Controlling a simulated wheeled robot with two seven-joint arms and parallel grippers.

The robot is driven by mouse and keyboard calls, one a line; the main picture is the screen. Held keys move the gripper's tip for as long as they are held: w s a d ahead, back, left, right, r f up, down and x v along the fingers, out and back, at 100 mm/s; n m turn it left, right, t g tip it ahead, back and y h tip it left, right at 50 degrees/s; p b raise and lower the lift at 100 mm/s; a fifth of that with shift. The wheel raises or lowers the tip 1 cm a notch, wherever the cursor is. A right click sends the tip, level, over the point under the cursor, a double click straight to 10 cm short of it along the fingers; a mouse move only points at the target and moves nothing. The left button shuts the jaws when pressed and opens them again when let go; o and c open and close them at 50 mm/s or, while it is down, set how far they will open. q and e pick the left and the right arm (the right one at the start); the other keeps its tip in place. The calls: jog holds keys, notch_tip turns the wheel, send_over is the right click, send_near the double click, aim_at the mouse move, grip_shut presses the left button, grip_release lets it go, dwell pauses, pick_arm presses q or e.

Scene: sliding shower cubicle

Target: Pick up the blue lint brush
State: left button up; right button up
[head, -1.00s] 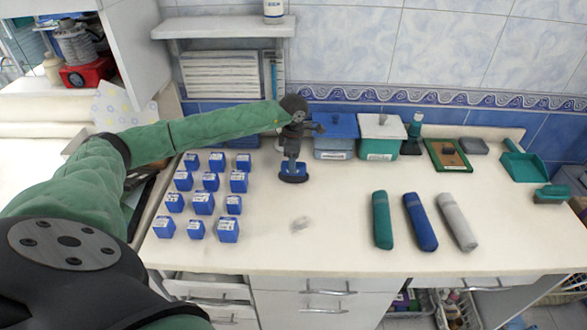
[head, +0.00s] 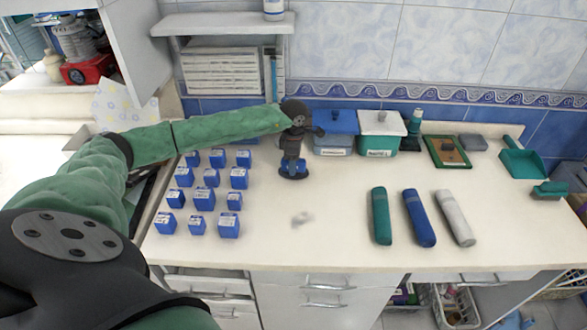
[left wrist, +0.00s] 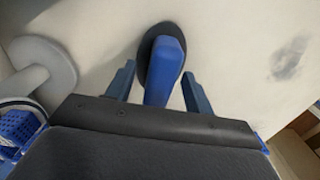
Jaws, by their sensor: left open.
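The blue lint brush shows in the left wrist view as a blue handle (left wrist: 166,65) on a dark oval base. It stands on the counter, between the two fingers of my left gripper (left wrist: 158,90), with a gap visible on each side. In the head view, my left gripper (head: 293,158) points down over the brush (head: 293,172) and hides most of it; only the dark base and some blue show. The left gripper is open. My right gripper is not in view.
Several small blue boxes (head: 203,198) stand left of the brush on the white counter (head: 340,255). Blue (head: 336,138) and teal-and-white (head: 377,142) containers stand behind. Teal (head: 380,215), blue (head: 419,218) and grey (head: 455,218) rolls lie right. Counter space in front is clear.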

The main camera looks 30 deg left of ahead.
pick_arm(q)
jog(key=shift+f+b, duration=0.2)
jog(key=shift+b, duration=0.15)
dwell(0.3)
jog(key=shift+c, duration=0.2)
grip_shut()
